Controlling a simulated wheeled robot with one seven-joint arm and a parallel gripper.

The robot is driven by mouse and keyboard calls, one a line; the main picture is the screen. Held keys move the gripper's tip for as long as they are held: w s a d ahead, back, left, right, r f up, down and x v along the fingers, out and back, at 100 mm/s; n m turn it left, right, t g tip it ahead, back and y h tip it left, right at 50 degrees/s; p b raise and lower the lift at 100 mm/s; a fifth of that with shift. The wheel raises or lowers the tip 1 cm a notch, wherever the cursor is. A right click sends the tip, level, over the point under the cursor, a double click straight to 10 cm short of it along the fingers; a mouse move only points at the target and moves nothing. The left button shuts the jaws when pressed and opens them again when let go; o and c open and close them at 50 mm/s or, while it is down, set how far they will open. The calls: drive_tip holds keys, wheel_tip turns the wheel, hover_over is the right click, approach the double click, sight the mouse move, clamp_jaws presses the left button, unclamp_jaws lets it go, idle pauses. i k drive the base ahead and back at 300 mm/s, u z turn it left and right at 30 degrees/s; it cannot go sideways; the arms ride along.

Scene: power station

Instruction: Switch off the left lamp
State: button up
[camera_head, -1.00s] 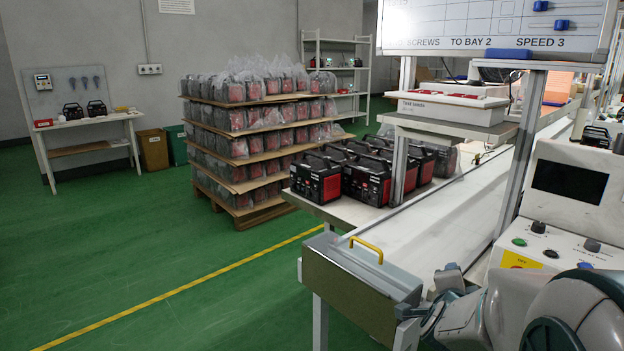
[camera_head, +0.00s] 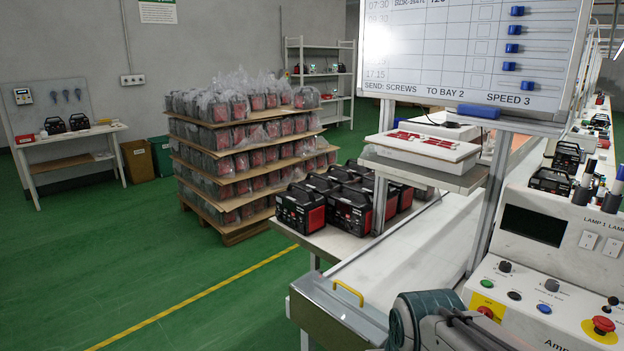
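Two small white rocker switches sit on the sloped front of the test console at the right. The left switch (camera_head: 587,239) is under the label "LAMP 1". The right switch (camera_head: 612,247) is under a second "LAMP" label cut off by the picture's edge. No lamp itself can be made out. Part of my arm with my gripper (camera_head: 468,328) shows at the bottom, below and left of the switches and apart from them. Its fingertips cannot be made out clearly, so I cannot tell whether it is open.
The console (camera_head: 510,262) also carries a dark screen, knobs, coloured buttons and a red emergency button (camera_head: 603,325). A whiteboard (camera_head: 470,50) hangs above. Green floor at left is free.

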sight(588, 239)
drive_tip(key=z, duration=1.5)
